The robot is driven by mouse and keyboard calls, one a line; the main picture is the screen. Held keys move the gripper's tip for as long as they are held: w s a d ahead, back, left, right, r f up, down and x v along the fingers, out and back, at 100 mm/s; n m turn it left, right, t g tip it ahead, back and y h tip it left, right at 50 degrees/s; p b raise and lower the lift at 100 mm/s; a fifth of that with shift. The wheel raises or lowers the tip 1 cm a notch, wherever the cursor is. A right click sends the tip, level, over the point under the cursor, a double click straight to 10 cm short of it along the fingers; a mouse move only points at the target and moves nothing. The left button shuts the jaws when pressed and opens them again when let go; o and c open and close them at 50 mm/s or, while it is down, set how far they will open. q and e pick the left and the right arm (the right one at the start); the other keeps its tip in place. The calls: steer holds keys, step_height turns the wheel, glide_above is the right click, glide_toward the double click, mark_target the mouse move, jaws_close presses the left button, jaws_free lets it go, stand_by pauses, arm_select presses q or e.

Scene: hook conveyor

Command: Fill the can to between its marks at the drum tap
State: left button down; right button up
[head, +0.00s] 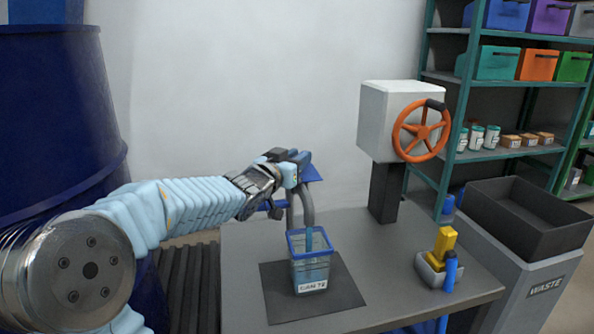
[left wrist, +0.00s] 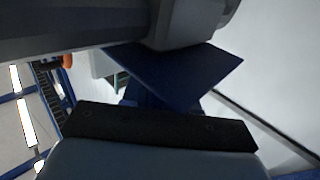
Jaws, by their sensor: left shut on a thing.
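The can (head: 312,273) is a clear square container with a blue rim and a white label, upright on a dark mat (head: 350,297) on the grey table. A grey curved spout (head: 307,207) hangs over it. A blue stream (head: 309,239) runs from the spout into the can, and bluish liquid shows inside. The level against the marks is too small to tell. My left gripper (head: 291,168) is shut on the blue tap handle (head: 311,174) above the spout. The handle shows as a dark blue plate (left wrist: 185,78) in the left wrist view. My right gripper is out of view.
A dark blue drum (head: 60,120) stands at the left. A grey box with an orange handwheel (head: 421,130) stands at the table's back. A yellow and blue item (head: 441,260) sits on the table's right. A waste bin (head: 530,290) and shelves (head: 500,76) are beyond.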

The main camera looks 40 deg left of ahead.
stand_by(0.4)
arm_select(q)
steer(key=c, duration=1)
jaws_free()
steer(key=shift+o, duration=0.2)
steer(key=shift+s, duration=0.1)
steer(key=s+d+p, duration=0.1)
steer(key=s+d, duration=0.1)
steer(key=s, duration=1.1)
steer(key=shift+s, duration=0.25)
